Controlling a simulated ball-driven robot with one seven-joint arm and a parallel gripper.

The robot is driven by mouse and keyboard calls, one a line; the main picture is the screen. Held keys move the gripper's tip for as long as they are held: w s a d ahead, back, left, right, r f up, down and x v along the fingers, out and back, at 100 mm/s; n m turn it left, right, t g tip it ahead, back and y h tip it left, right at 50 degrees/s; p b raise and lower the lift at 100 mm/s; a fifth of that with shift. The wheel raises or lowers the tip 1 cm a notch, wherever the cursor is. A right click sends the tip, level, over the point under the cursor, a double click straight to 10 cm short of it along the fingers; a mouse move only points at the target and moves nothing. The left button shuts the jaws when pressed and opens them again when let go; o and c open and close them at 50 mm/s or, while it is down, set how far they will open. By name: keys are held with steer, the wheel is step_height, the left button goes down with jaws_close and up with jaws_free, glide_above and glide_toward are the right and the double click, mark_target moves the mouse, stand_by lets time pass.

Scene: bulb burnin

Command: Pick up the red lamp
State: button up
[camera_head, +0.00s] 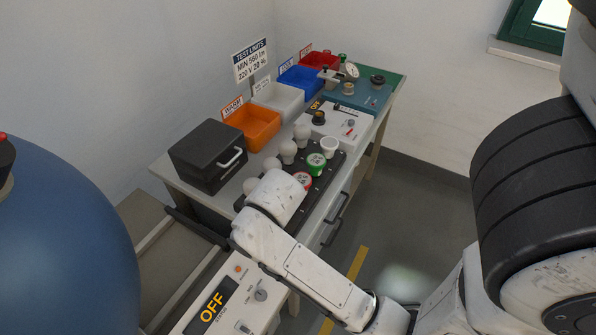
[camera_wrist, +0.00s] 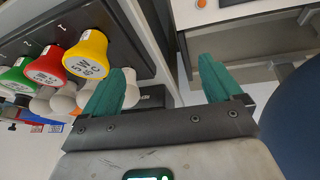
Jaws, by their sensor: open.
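The red lamp (camera_wrist: 47,67) stands in a dark rack (camera_wrist: 60,25), between a yellow lamp (camera_wrist: 85,55) and a green lamp (camera_wrist: 15,75) in the wrist view. Its pale end face carries dark printing. In the head view the red lamp (camera_head: 302,181) shows just right of my arm's end, with the green lamp (camera_head: 316,164) beyond it. My gripper (camera_wrist: 163,68) is open and empty, its two green fingers apart. The yellow lamp is nearest its left finger, and the red lamp lies farther left. My arm hides the gripper in the head view.
White-domed bulbs (camera_head: 288,150) stand along the rack's far row. A black box (camera_head: 208,155) and an orange bin (camera_head: 256,125) stand behind. A white unit reading OFF (camera_head: 212,306) is in front. Open floor (camera_head: 420,220) lies right of the bench.

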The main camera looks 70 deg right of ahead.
steer(key=w+d+r+m+h, duration=0.1)
steer(key=w+d+r+m, duration=0.2)
steer(key=d, duration=0.4)
step_height(320, 180, up, 3)
steer(key=m+g+y, duration=0.1)
steer(key=m+g, duration=0.3)
steer(key=m, duration=1.1)
glide_above(301, 180)
steer(key=w+d, duration=0.1)
steer(key=shift+d+r+p, duration=0.1)
steer(key=shift+d+p, duration=0.05)
steer(key=shift+p, duration=0.2)
steer(key=shift+s+f+m+y, duration=0.1)
steer(key=shift+f+m+y, duration=0.15)
steer(key=shift+m+y, duration=0.4)
steer(key=shift+s+a+f+m+y, duration=0.1)
steer(key=shift+a+f+m+y, duration=0.2)
steer(key=shift+a+m+y, duration=0.3)
steer(key=shift+f, duration=0.35)
step_height(301, 180, down, 5)
steer(key=shift+r+p, duration=0.1)
steer(key=shift+p, duration=0.3)
steer(key=shift+s+f+p, duration=0.15)
steer(key=shift+f+p, duration=0.2)
steer(key=shift+f, duration=1)
steer(key=shift+s+f+p, duration=0.15)
steer(key=shift+f+p, duration=0.2)
steer(key=shift+f, duration=1)
